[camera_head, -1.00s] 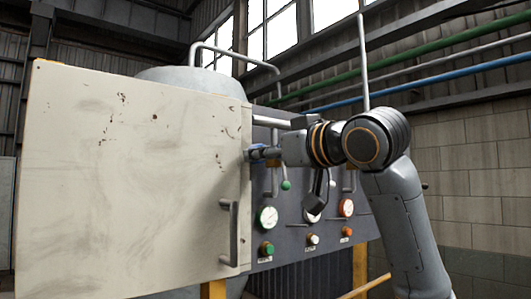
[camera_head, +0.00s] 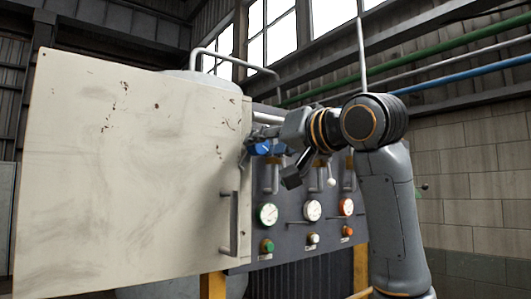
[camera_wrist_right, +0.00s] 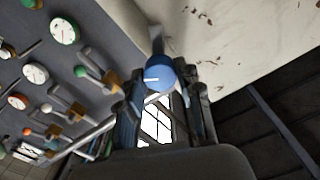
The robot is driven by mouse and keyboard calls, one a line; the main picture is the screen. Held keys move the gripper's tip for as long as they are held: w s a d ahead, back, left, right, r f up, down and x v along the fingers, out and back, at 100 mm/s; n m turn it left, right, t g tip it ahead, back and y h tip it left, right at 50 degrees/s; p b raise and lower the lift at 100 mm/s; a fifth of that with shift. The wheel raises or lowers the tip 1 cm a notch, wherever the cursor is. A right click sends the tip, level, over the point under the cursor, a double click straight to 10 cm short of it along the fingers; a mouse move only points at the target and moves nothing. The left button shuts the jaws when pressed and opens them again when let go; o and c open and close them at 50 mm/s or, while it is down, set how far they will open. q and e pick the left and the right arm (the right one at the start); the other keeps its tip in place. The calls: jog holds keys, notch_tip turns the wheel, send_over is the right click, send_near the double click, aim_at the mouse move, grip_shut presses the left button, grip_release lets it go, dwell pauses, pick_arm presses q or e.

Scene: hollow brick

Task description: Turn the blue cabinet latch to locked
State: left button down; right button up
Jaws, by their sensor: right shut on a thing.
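The blue latch (camera_wrist_right: 160,77) shows in the right wrist view as a round blue knob with a white mark, at the edge of the pale cabinet door. My right gripper (camera_wrist_right: 163,95) is shut on it, with one finger on each side. In the head view the blue latch (camera_head: 263,147) is at the door's right edge, partly hidden by my right gripper (camera_head: 255,150). The cabinet door (camera_head: 130,170) is a large cream panel with rust spots, and it also shows in the right wrist view (camera_wrist_right: 245,45). My left gripper is not in view.
A grey vertical handle (camera_head: 234,222) stands out from the door below the latch. The dark panel (camera_head: 290,235) beside it carries several gauges, buttons and levers close to my right arm. Pipes run along the wall behind.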

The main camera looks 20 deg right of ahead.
jog(key=m+b, duration=0.3)
jog(key=m, duration=0.3)
jog(key=shift+f, duration=0.1)
jog(key=m+b, duration=0.2)
jog(key=m, duration=0.3)
jog(key=shift+m, duration=0.3)
dwell(0.3)
jog(key=o, duration=1.2)
jog(key=shift+c, duration=0.2)
jog(key=shift+s+d, duration=0.1)
jog(key=shift+s, duration=0.05)
jog(key=v, duration=1.1)
jog(key=shift+s, duration=0.3)
